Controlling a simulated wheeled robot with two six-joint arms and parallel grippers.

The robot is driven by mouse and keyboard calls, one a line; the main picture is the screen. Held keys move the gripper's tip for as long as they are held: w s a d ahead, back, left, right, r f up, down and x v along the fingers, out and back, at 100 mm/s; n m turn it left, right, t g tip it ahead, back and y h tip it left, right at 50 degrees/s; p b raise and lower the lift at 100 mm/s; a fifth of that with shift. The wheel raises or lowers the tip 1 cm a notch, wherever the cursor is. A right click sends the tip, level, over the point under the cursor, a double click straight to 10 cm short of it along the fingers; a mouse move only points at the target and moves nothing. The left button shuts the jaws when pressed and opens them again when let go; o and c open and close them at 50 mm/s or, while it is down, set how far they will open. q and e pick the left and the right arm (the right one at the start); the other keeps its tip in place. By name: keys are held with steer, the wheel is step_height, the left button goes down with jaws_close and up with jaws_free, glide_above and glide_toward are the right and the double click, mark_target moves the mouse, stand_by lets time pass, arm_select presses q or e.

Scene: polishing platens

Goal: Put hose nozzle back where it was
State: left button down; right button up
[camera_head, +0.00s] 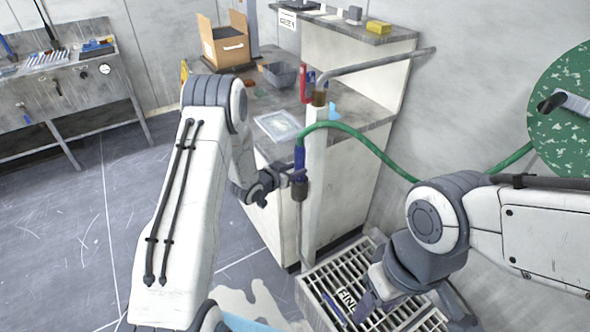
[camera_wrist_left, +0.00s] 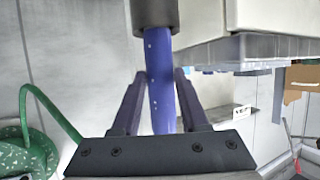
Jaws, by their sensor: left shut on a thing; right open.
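The hose nozzle is a blue tube (camera_head: 299,158) with a dark grey cylinder (camera_head: 300,190) at its lower end. It stands upright beside a white post (camera_head: 314,170), and a green hose (camera_head: 345,128) runs right from its top. My left gripper (camera_head: 297,177) is shut around the blue tube. In the left wrist view the blue tube (camera_wrist_left: 160,85) passes between both fingers, with the dark cylinder (camera_wrist_left: 155,14) at the top. I cannot tell whether that cylinder is part of the nozzle or a holder. My right gripper (camera_head: 415,312) is open and empty over the floor grate.
A metal grate (camera_head: 325,290) with a "FINE" label lies below the post. A counter (camera_head: 345,140) with a grey bin (camera_head: 280,74) and a cardboard box (camera_head: 224,42) stands behind. A green speckled disc (camera_head: 565,110) is at the right.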

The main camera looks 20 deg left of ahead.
arm_select(q)
steer(key=shift+f, duration=0.15)
steer(key=shift+c, duration=2.1)
jaws_free()
